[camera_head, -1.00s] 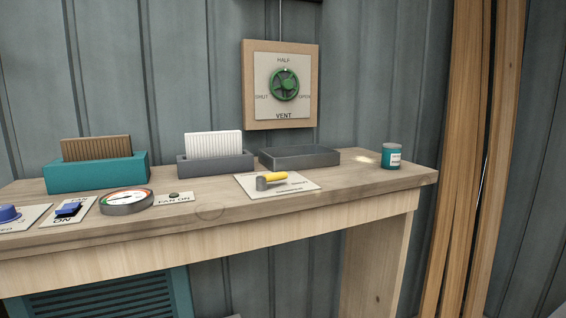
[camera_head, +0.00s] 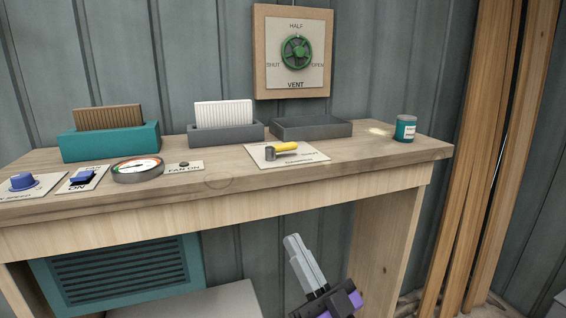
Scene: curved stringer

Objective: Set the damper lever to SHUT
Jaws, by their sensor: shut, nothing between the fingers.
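The damper lever (camera_head: 284,147) has a yellow handle on a short dark grey pivot. It sits on a pale label plate (camera_head: 308,157) on the bench top, and its handle points to the right. The lettering on the plate is too small to read. My gripper (camera_head: 293,240) is below and in front of the bench edge, at the bottom middle of the view. Its pale grey fingers are together and point up, with nothing between them. It is well apart from the lever.
The wooden bench (camera_head: 230,205) has a front edge between my gripper and the lever. A grey tray (camera_head: 311,129), a teal can (camera_head: 405,128), a gauge (camera_head: 138,169) and a blue switch (camera_head: 82,177) stand on it. The green vent wheel (camera_head: 295,52) is on the wall behind.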

